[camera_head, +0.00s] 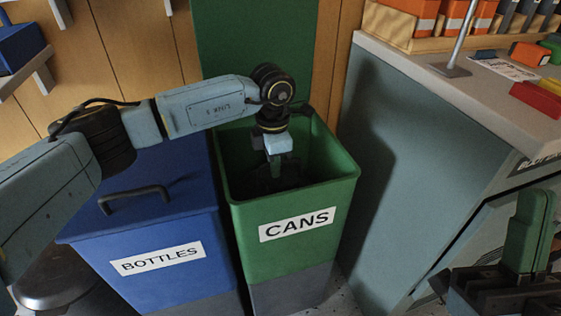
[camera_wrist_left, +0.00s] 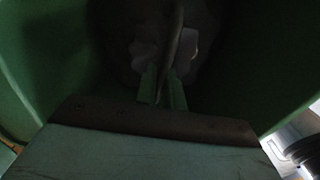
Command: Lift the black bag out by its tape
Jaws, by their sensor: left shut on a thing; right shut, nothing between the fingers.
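The black bag (camera_head: 252,184) sits as a dark mass inside the green bin marked CANS (camera_head: 295,245). My left gripper (camera_head: 275,166) reaches down into the bin from above. In the left wrist view its green fingers (camera_wrist_left: 164,92) are shut on a narrow, dull strip, the tape (camera_wrist_left: 176,42), which runs upward in the picture. Dark bag folds and pale patches lie behind the fingers, too dim to tell apart. My right gripper (camera_head: 530,230) is shut and empty at the lower right, away from the bin.
A blue bin marked BOTTLES (camera_head: 150,240) with a handled lid stands close against the green bin's left side. A grey cabinet (camera_head: 420,170) stands to the right, with boxes and blocks on its top. The green bin's walls surround my left gripper.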

